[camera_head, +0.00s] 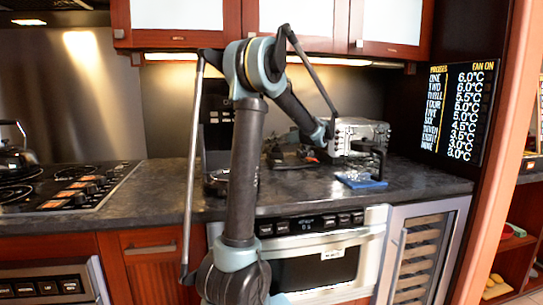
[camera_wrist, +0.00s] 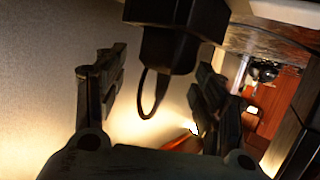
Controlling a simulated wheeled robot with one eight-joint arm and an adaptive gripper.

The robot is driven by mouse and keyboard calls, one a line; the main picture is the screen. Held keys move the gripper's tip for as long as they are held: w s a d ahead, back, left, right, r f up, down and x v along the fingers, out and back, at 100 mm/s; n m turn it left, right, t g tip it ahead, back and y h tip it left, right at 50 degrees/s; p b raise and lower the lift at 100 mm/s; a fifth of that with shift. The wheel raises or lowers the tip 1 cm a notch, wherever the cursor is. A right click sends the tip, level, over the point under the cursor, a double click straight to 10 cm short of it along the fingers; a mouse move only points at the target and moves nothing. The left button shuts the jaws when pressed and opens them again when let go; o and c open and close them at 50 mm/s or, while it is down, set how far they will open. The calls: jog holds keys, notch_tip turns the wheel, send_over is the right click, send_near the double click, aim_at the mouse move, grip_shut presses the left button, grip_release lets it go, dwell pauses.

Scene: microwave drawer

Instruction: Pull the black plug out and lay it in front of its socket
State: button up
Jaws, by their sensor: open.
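A black blocky body (camera_wrist: 168,50) with a thin black loop (camera_wrist: 152,100) hanging from it fills the upper middle of the wrist view; it looks like the black plug and its cord. It sits under a wider dark block (camera_wrist: 165,10) at the top edge, and I cannot tell whether that is the socket. My gripper (camera_wrist: 160,66) is open. One finger is on each side of the black body, with visible gaps, and nothing is held. In the head view my arm reaches over the counter to the back wall; the plug and socket cannot be made out there.
The dark counter (camera_head: 420,180) carries a silver appliance (camera_head: 362,134) and a blue item (camera_head: 360,181) right of my arm. A stove (camera_head: 70,187) and kettle (camera_head: 14,150) are at left. Cabinets (camera_head: 180,15) hang above. An orange object (camera_wrist: 180,138) shows below the loop.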

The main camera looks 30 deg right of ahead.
jog(key=c, duration=1.5)
